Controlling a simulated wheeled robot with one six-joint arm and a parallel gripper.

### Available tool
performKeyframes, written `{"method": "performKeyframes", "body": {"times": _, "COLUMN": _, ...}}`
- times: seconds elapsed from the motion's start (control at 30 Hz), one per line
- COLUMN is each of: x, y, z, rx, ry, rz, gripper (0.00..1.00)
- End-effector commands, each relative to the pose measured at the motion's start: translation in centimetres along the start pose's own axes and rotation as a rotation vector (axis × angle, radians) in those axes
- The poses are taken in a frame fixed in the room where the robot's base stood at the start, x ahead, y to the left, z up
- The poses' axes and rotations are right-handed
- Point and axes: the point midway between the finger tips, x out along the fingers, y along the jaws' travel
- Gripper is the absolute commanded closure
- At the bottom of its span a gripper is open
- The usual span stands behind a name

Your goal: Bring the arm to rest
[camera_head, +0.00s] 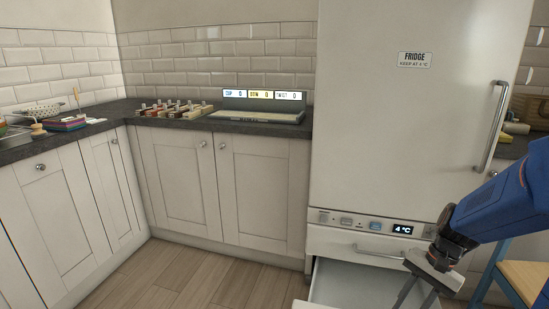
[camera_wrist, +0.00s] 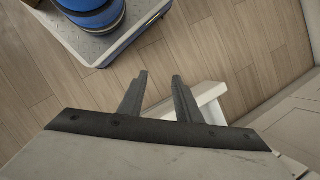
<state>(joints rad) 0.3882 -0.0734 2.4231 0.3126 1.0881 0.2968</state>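My blue arm comes in from the right in the head view. My gripper (camera_head: 418,297) points down in front of the lower part of the white fridge (camera_head: 400,140), partly cut off by the frame's bottom edge. In the wrist view my gripper (camera_wrist: 159,76) has its two fingers apart, with floor and a white edge (camera_wrist: 208,98) showing behind them. I see nothing held between them.
An open white drawer (camera_head: 350,284) shows low on the fridge, close to my gripper. A wooden-seated blue chair (camera_head: 527,277) stands at the right. The worktop (camera_head: 265,128) carries a lit display board (camera_head: 263,97) and several small items. Wooden floor (camera_head: 215,280) is clear at the left.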

Motion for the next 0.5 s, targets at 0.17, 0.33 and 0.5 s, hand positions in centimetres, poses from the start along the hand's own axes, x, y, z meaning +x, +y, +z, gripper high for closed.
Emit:
{"method": "performKeyframes", "body": {"times": 0.17, "x": -1.7, "y": -0.2, "z": 2.7, "rx": -0.153, "ry": 0.107, "rz": 0.017, "gripper": 0.69}}
{"method": "performKeyframes", "body": {"times": 0.33, "x": -3.2, "y": -0.2, "z": 5.1, "rx": -0.298, "ry": 0.207, "rz": 0.035, "gripper": 0.69}}
{"method": "performKeyframes", "body": {"times": 0.5, "x": -4.6, "y": 0.1, "z": 7.4, "rx": -0.438, "ry": 0.307, "rz": 0.049, "gripper": 0.69}}
